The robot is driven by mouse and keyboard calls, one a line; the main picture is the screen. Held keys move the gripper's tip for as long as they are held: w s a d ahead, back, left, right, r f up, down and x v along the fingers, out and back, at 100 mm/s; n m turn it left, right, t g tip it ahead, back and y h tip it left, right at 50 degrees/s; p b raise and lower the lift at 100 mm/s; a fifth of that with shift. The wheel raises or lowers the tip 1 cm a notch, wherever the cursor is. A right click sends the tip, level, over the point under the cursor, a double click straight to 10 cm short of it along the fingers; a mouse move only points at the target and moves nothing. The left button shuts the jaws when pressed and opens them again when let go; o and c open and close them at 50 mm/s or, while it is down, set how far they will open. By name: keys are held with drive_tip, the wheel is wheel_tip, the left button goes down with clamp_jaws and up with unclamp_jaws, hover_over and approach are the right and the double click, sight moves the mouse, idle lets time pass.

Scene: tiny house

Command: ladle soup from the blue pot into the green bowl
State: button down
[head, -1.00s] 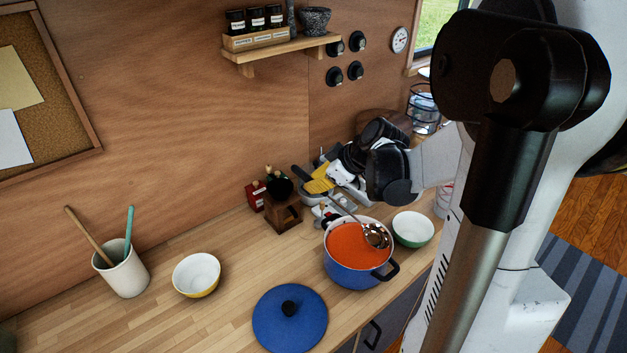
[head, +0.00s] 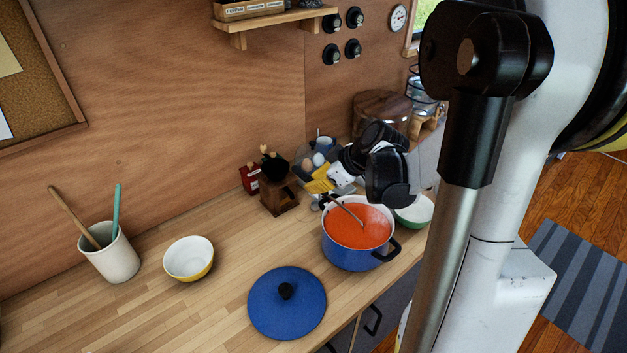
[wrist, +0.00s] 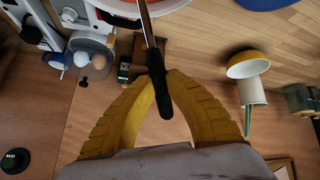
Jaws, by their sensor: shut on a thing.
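The blue pot (head: 352,256) stands on the counter, full of red-orange soup (head: 365,228). My gripper (head: 322,184) is behind and above the pot's far rim. Its yellow fingers (wrist: 155,80) are shut on the black handle end of the ladle (wrist: 152,95). The ladle's metal shaft (head: 349,212) slants down into the soup in the head view, and its bowl is hidden under the surface. The green bowl (head: 413,212) stands right of the pot, white inside, partly hidden by my arm.
The blue lid (head: 270,310) lies in front of the pot. A yellow bowl (head: 189,262) and a utensil crock (head: 115,258) stand at left.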

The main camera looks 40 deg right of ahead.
sight(296, 167)
drive_tip(key=shift+w+a+f+g+h, duration=0.35)
drive_tip(key=shift+w+f, duration=0.25)
drive_tip(key=shift+f, duration=0.2)
drive_tip(key=shift+w+a+f+g+h+b, duration=0.75)
drive_tip(key=shift+w+f+g, duration=0.4)
drive_tip(key=shift+f, duration=1.05)
drive_tip(key=shift+w+a+r+p, duration=0.1)
drive_tip(key=shift+r+p, duration=1.15)
drive_tip(key=shift+r, duration=0.55)
drive_tip(key=shift+w+a+r+p, duration=0.1)
drive_tip(key=shift+w+r+p, duration=0.05)
drive_tip(key=shift+r+p, duration=1.45)
drive_tip(key=shift+w+a+r+p, duration=0.1)
drive_tip(key=shift+r+p, duration=0.85)
drive_tip(key=shift+r, duration=1.1)
